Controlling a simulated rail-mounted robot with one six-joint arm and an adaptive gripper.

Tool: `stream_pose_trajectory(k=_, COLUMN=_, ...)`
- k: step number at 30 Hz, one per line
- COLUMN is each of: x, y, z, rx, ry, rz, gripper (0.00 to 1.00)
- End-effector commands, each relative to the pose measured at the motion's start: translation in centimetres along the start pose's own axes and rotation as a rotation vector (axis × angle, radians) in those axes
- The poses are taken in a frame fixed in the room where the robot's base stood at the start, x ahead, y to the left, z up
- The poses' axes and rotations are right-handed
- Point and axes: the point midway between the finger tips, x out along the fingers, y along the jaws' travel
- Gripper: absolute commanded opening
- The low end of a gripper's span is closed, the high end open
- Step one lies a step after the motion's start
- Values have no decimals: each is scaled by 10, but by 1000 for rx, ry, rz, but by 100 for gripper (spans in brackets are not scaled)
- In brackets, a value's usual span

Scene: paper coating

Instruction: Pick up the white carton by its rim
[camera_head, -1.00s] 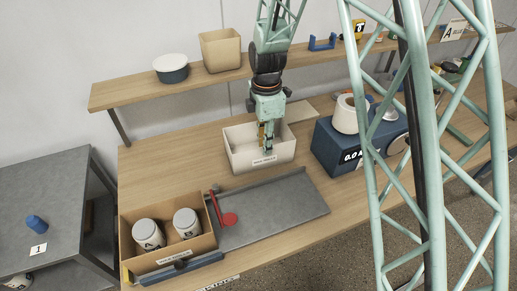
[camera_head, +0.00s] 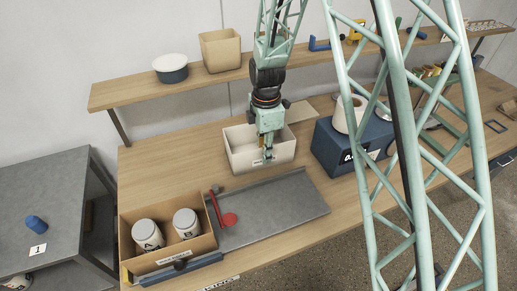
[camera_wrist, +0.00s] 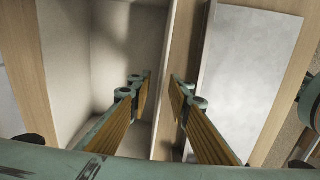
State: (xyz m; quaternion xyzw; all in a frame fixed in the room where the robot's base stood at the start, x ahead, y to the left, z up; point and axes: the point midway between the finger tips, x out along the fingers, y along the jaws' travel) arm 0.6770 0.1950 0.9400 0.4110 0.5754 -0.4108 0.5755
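The white carton (camera_head: 240,161) stands open-topped on the wooden table, with a label on its front face. In the wrist view its pale inside (camera_wrist: 105,45) fills the left part. My gripper (camera_head: 267,158) is at the carton's front wall. In the wrist view my gripper (camera_wrist: 160,88) is open, with its two ochre-padded fingers apart. One finger is on the inner side of the wall and the other on the outer side. The wall's rim runs between them, and I see no clear contact. The gripper hides part of the front face and label in the head view.
A grey tray (camera_head: 285,199) lies just in front of the carton. A brown box (camera_head: 175,259) holds two white jars at front left, beside a red scoop (camera_head: 228,219). A shelf (camera_head: 125,91) runs behind.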

Motion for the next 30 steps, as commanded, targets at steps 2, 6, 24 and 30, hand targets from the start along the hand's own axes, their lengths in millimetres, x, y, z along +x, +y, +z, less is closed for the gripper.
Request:
stream_pose_trajectory(k=2, x=5, y=-1, z=0, rx=0, ry=0, rz=-1, gripper=18)
stream_pose_trajectory(k=6, x=17, y=-1, z=0, rx=0, ry=0, rz=-2, gripper=18)
stream_pose_trajectory(k=24, x=50, y=-1, z=0, rx=0, ry=0, rz=0, gripper=18)
stream_pose_trajectory(k=30, x=49, y=-1, z=0, rx=0, ry=0, rz=0, gripper=18)
